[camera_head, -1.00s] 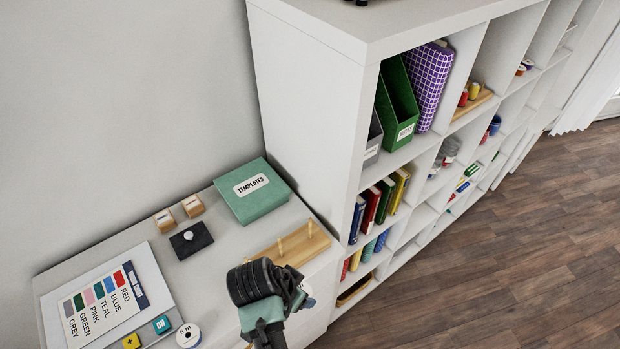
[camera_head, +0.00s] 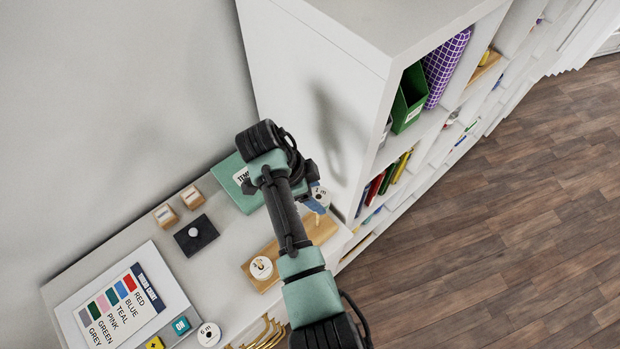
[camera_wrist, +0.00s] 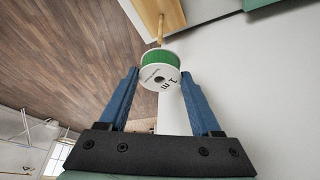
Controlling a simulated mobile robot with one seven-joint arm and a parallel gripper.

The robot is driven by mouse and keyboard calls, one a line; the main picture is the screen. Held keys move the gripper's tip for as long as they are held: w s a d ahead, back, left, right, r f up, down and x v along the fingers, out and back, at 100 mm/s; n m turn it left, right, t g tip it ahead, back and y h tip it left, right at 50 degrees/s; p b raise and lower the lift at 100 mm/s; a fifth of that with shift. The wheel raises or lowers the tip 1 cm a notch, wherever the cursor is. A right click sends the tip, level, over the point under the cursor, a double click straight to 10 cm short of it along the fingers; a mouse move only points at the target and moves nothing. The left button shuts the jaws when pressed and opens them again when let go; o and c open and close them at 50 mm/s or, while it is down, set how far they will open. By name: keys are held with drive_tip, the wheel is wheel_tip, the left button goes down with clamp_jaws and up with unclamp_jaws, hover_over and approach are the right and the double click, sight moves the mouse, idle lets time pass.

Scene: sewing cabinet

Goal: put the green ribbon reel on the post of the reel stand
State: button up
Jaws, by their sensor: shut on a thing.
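The green ribbon reel (camera_wrist: 160,68) has white flanges, and one flange marked "1 m" faces the wrist camera. My gripper (camera_wrist: 160,78) is shut on it, with the blue fingers on either side of its rim. In the head view my gripper (camera_head: 318,200) holds the reel (camera_head: 321,195) in the air by the right end of the wooden reel stand (camera_head: 322,231). A pale wooden post (camera_wrist: 160,30) shows just beyond the reel in the wrist view; I cannot tell whether they touch. My arm hides part of the stand in the head view.
Another white-faced reel (camera_head: 261,268) is at the stand's left end. A teal templates box (camera_head: 228,176) lies behind my arm. The tall white shelf (camera_head: 330,110) rises close behind and right. A white reel (camera_head: 208,334), a colour chart (camera_head: 122,300) and small blocks (camera_head: 165,216) lie left.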

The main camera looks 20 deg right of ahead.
drive_tip(key=shift+s+f, duration=0.15)
drive_tip(key=shift+f+b, duration=0.3)
drive_tip(key=shift+b, duration=0.15)
wheel_tip(320, 180, down, 6)
drive_tip(key=b, duration=0.5)
idle(0.5)
drive_tip(key=shift+f+b, duration=1.25)
drive_tip(key=shift+f, duration=0.25)
idle(0.9)
drive_tip(key=o, duration=1.4)
